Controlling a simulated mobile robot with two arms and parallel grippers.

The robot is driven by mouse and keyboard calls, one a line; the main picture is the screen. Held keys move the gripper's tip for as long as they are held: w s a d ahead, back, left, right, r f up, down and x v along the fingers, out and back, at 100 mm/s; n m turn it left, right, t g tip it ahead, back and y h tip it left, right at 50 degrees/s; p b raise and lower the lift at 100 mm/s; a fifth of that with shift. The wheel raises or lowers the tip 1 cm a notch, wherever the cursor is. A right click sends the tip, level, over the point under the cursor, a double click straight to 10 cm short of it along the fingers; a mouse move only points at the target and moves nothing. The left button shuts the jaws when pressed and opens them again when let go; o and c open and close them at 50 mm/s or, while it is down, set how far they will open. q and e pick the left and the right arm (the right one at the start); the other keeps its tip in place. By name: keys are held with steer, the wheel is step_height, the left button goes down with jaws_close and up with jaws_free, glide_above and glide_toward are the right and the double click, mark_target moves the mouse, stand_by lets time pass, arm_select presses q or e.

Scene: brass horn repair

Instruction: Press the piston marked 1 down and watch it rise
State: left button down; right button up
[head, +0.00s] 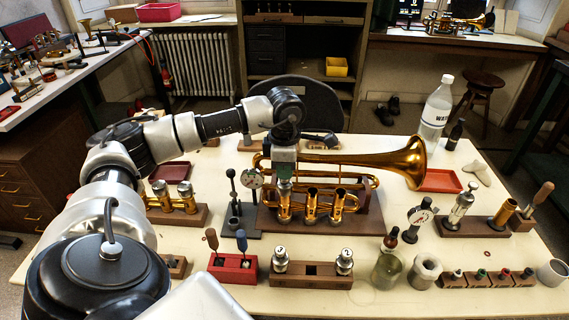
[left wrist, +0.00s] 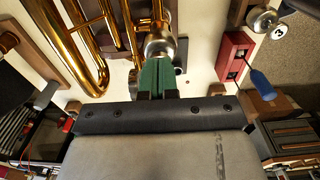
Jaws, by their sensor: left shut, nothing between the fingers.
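The brass trumpet (head: 395,160) lies on a wooden stand with its bell to the right and its valve casings upright. My left gripper (head: 284,178) points down over the leftmost casing, its green fingers closed together. In the left wrist view my left gripper (left wrist: 158,64) has its tips at a round silver piston top (left wrist: 160,42); whether they touch it I cannot tell. No number shows on this top, which the fingers partly cover. The other two casings (head: 311,200) look open at the top. My right gripper is not in view.
Two pistons with numbered white tops stand in a wooden rack (head: 312,274) in front of the trumpet. A red block (head: 232,268) with handled tools is left of it. A gauge (head: 252,179) stands close beside the gripper. A water bottle (head: 436,112) stands at the back right.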

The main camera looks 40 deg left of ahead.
arm_select(q)
steer(key=shift+f, duration=0.4)
step_height(320, 180, up, 5)
steer(key=p, duration=0.3)
steer(key=shift+r+p, duration=0.2)
steer(key=shift+p, duration=0.15)
steer(key=shift+f, duration=0.15)
